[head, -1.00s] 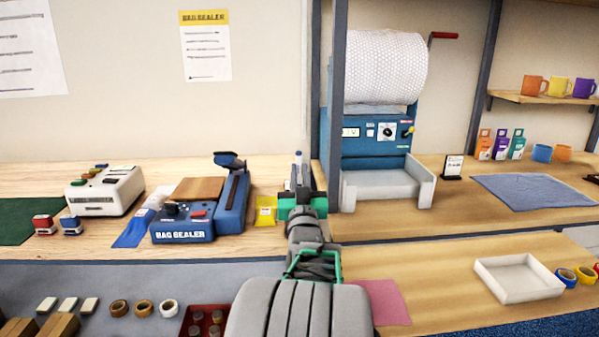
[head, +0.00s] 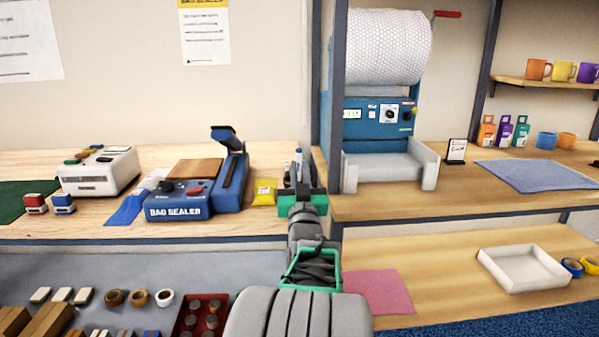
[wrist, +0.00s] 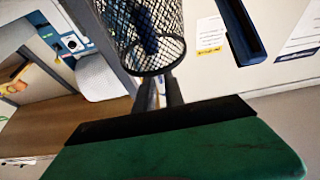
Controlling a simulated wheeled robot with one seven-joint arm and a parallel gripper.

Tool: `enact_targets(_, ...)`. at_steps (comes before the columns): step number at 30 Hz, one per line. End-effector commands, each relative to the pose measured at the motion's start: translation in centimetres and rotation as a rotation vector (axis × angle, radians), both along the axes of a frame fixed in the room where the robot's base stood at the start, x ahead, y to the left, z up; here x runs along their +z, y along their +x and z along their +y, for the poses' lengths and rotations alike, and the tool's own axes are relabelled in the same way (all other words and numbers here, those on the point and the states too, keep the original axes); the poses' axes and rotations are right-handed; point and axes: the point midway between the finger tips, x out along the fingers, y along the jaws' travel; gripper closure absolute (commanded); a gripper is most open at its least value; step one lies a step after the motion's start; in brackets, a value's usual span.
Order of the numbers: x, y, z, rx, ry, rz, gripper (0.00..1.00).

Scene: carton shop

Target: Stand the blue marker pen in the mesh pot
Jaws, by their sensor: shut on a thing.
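My gripper (head: 300,182) is shut on a slim white and blue pen (head: 298,156), which looks like the blue marker pen. The pen stands roughly upright above the gripper in the head view. In the wrist view, the gripper's dark fingers (wrist: 160,92) close around it, with a white and blue strip between them. The black mesh pot (wrist: 168,52) is just beyond the fingertips in the wrist view. A dark blue shape shows through the mesh; I cannot tell whether it is the held pen or another. In the head view my arm largely hides the pot.
A yellow packet (head: 263,191) and a blue bag sealer (head: 178,207) stand left of my gripper. A grey post (head: 335,120) and a bubble-wrap machine (head: 378,125) stand close on the right. A white tray (head: 522,268) lies on the lower bench.

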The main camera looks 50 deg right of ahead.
Motion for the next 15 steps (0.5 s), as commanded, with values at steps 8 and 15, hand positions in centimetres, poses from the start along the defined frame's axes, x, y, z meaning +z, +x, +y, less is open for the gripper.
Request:
enact_targets(8, 0.08, 0.0, 0.0, 0.0, 0.0, 0.0, 0.75)
enact_targets(15, 0.07, 0.0, 0.0, 0.0, 0.0, 0.0, 0.61)
